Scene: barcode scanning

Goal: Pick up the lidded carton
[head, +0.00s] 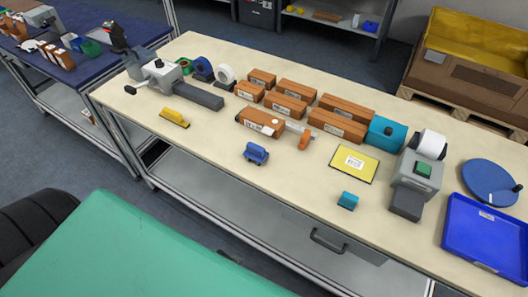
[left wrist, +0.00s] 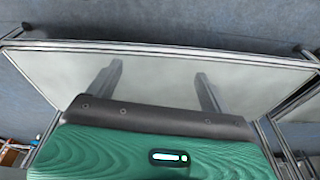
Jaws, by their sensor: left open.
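Several brown cartons stand on the bench in the head view. The front one (head: 262,121) lies apart from the rows behind it and has a white label with a barcode on its near side. I cannot tell for sure which carton is the lidded one. A scanner-like tool with an orange handle (head: 304,141) lies at the right end of the front carton. My left gripper (left wrist: 160,82) shows in the left wrist view with its two fingers wide apart and nothing between them. It is away from the cartons. My right gripper is in neither view.
The pale bench top (head: 215,135) also holds a blue stapler-like item (head: 256,153), a yellow labelled pad (head: 354,163), a label printer (head: 413,180), a blue tray (head: 487,232) and tape rolls (head: 203,68). A yellow-lined crate (head: 470,72) stands behind right.

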